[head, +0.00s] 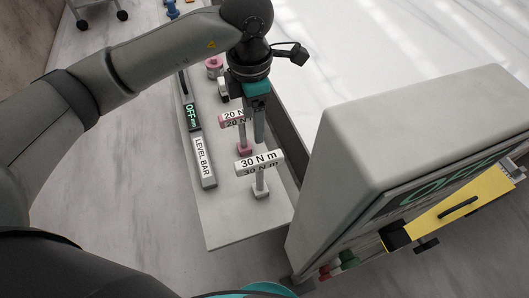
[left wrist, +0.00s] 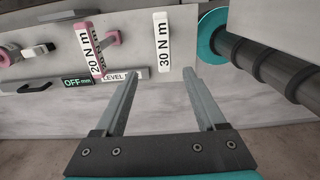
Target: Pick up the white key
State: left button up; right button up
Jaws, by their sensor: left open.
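The white key (head: 259,164), labelled 30 N m, stands upright on its stem near the front end of the grey slab (head: 245,222). It also shows in the left wrist view (left wrist: 162,42), ahead of the fingertips and between their lines. My left gripper (head: 259,136) points down, open and empty. In the head view it appears just behind the white key and next to the pink key (head: 235,120), labelled 20 N m. In the left wrist view its fingers (left wrist: 163,74) are apart with nothing between them. My right gripper is not in view.
A pink ring-like item (head: 214,63) sits farther back.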

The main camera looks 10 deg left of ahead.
pick_arm(q)
jog(key=f, duration=0.5)
jog(key=shift+s, duration=0.4)
send_over(259, 159)
jog(key=f, duration=0.2)
jog(key=a+f, duration=0.1)
jog(key=f, duration=0.1)
jog(key=shift+s, duration=0.2)
jog(key=shift+f, duration=0.45)
jog(key=f, duration=0.2)
jog(key=d+f, duration=0.1)
jog(key=f, duration=0.1)
jog(key=shift+w+f, duration=0.15)
jog(key=shift+f, duration=0.35)
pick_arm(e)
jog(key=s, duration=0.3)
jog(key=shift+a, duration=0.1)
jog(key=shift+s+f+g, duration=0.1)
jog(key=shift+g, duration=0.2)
pick_arm(q)
jog(key=shift+f, duration=0.25)
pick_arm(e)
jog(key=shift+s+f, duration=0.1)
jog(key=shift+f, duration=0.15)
pick_arm(q)
jog(key=shift+c, duration=0.2)
